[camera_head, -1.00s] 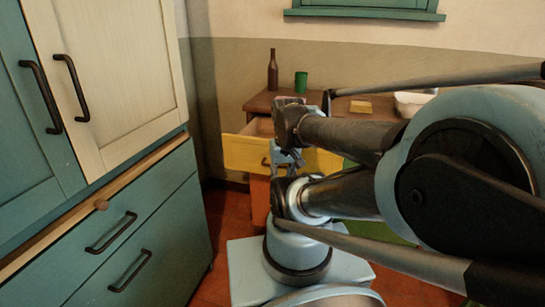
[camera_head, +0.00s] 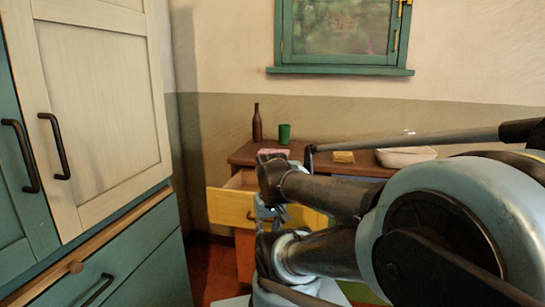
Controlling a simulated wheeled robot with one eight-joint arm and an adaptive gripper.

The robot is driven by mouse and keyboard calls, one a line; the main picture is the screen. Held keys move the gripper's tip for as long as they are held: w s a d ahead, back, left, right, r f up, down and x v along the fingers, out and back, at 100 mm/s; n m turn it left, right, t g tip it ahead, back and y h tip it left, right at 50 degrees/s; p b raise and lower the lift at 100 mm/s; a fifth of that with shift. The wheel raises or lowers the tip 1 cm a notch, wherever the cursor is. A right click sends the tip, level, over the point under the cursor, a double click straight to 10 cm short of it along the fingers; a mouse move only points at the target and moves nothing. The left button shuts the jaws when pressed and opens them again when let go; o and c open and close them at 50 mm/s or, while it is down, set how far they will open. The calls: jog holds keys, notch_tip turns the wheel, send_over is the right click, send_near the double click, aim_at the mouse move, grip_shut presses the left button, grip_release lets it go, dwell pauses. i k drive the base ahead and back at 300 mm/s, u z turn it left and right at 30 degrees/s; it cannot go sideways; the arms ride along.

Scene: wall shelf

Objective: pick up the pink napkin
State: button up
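A small pink patch, likely the pink napkin (camera_head: 273,152), shows on the brown desk top (camera_head: 243,154) near its left end. It sits just in front of a green cup (camera_head: 284,134), and my arm partly hides it. My folded arm fills the lower right of the view. Small grey parts that may be my gripper (camera_head: 271,213) show between its dark links, in front of the yellow drawer. I cannot make out the fingers or whether they hold anything. In the picture they lie below the pink patch.
A brown bottle (camera_head: 257,124) stands left of the cup. A yellowish block (camera_head: 343,157) and a white basin (camera_head: 405,157) are farther right on the desk. The yellow drawer (camera_head: 229,206) is pulled out. A teal and cream cupboard (camera_head: 100,110) stands close on the left.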

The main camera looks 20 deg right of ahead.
aim_at(263, 151)
jog(key=u, duration=1.4)
jog(key=k, duration=1.1)
jog(key=z, duration=1.75)
jog(key=i, duration=1)
jog(key=u, duration=0.05)
